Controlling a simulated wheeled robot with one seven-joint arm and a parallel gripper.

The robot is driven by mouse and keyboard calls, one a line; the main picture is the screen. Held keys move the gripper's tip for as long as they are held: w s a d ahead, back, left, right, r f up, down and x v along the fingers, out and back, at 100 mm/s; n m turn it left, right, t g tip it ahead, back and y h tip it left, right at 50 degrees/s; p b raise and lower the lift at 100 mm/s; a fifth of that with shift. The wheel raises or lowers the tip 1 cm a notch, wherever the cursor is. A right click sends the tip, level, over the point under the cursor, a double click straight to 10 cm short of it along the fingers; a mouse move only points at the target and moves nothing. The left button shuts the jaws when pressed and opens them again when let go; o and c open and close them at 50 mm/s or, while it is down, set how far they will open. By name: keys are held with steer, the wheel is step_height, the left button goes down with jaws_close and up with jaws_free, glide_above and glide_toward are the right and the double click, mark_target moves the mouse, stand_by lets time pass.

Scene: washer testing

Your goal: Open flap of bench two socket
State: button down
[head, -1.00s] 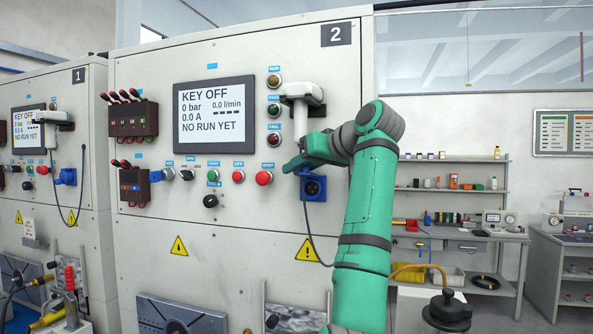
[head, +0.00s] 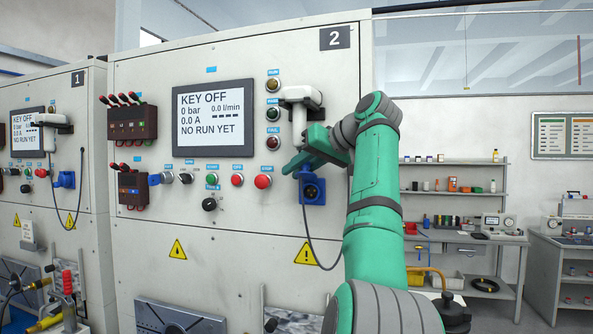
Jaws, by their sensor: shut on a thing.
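The bench two socket (head: 313,192) is a blue box low on the right side of the bench 2 panel, and its dark round face shows. Its blue flap (head: 306,171) stands up at the top of the socket, partly hidden by my gripper. My gripper (head: 293,167) reaches in from the right, just above the socket, and is shut on the flap. The fingertips are small in this view and the exact grip is hard to see.
A white scanner-like handset (head: 299,108) hangs in a holder just above my gripper. Its cable loops down past the socket. Indicator lamps (head: 272,114) and a red button (head: 263,181) sit to the left. Bench 1 stands further left, with another blue socket (head: 65,180).

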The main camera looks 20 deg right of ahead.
steer(key=shift+w+f, duration=0.1)
steer(key=shift+f, duration=0.05)
steer(key=c, duration=1.6)
jaws_free()
steer(key=shift+a, duration=0.15)
steer(key=shift+n+t, duration=0.4)
steer(key=shift+t, duration=0.1)
